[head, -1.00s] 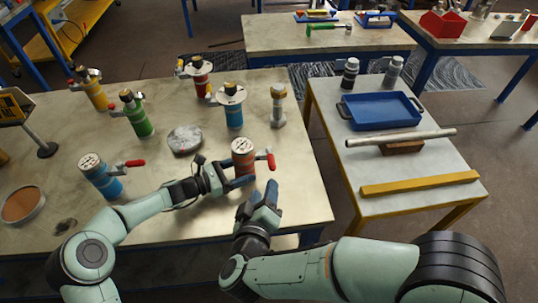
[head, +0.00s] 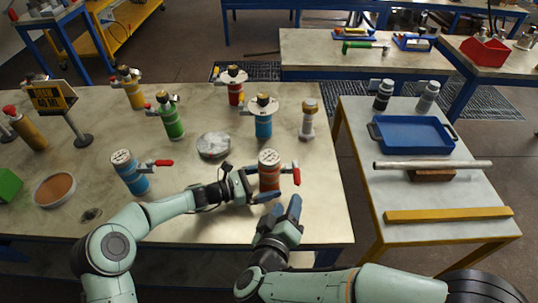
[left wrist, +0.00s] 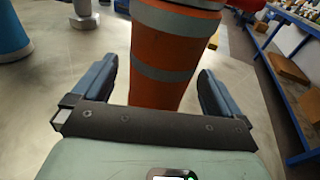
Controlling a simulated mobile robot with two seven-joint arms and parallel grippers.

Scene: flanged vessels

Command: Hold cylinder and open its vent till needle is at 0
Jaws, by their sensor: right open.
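An orange cylinder with grey bands (head: 269,172) stands upright near the table's front edge. It has a round white gauge face on top and a red vent lever (head: 296,174) on its right side. The needle is too small to read. My left gripper (head: 258,190) is at the cylinder's lower body. In the left wrist view its fingers (left wrist: 157,72) are open on either side of the orange cylinder (left wrist: 165,60), with gaps visible on both sides. My right gripper (head: 287,214) is open and empty, in front of the cylinder and below the lever.
A blue cylinder with a red lever (head: 131,174) stands to the left. Behind are a round grey disc (head: 213,145), a green cylinder (head: 171,120) and another blue one (head: 263,124). A side table at right holds a blue tray (head: 412,134) and bars.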

